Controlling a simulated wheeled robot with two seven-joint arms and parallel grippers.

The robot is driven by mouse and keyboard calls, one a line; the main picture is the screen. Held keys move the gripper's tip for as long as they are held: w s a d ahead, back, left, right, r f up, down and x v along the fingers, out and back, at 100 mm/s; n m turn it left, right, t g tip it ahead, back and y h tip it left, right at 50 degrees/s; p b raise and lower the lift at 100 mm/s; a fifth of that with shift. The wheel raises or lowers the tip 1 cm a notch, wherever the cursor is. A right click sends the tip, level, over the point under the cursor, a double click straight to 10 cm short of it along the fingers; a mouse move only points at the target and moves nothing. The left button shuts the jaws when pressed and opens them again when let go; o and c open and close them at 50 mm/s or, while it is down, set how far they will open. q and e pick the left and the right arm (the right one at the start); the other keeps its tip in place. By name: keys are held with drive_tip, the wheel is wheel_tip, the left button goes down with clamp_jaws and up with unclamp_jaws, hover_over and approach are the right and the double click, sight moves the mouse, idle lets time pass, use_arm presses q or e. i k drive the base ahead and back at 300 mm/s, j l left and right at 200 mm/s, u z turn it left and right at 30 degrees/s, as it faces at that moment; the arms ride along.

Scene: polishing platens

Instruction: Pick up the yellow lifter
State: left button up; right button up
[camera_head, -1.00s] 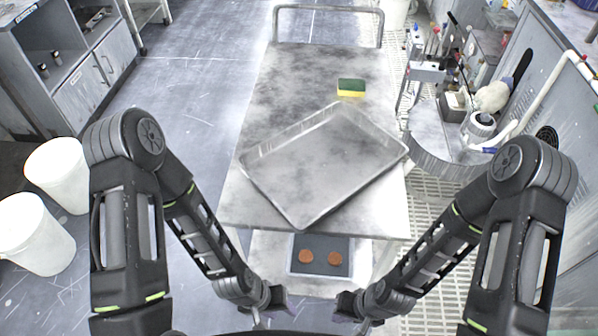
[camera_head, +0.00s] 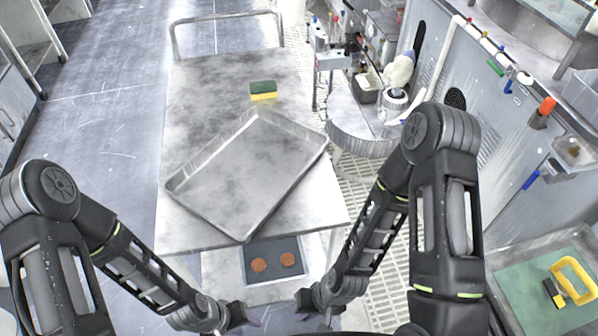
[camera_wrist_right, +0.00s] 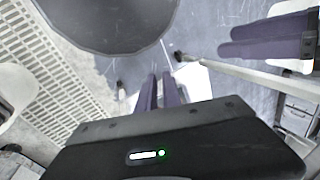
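The yellow lifter (camera_head: 572,280) is a yellow loop handle with a dark part at its left end. It lies at the lower right on a green mat (camera_head: 520,290). My right gripper (camera_head: 303,303) is low in the middle of the head view, far left of the lifter. In the right wrist view its purple fingers (camera_wrist_right: 159,92) lie close together with nothing between them. My left gripper (camera_head: 240,315) is low and left of the right one. Its purple fingers (camera_wrist_right: 262,40) lie close together at the upper right of the wrist view.
A metal table (camera_head: 200,90) ahead holds a tilted metal tray (camera_head: 250,170) and a green and yellow sponge (camera_head: 263,91). A dark tray (camera_head: 273,275) with two brown discs sits below it. A cluttered grey machine (camera_head: 470,100) stands at the right.

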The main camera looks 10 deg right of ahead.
sight(564, 288)
drive_tip(key=j+z, duration=0.1)
drive_tip(key=z, duration=1.65)
drive_tip(key=i+j, duration=0.05)
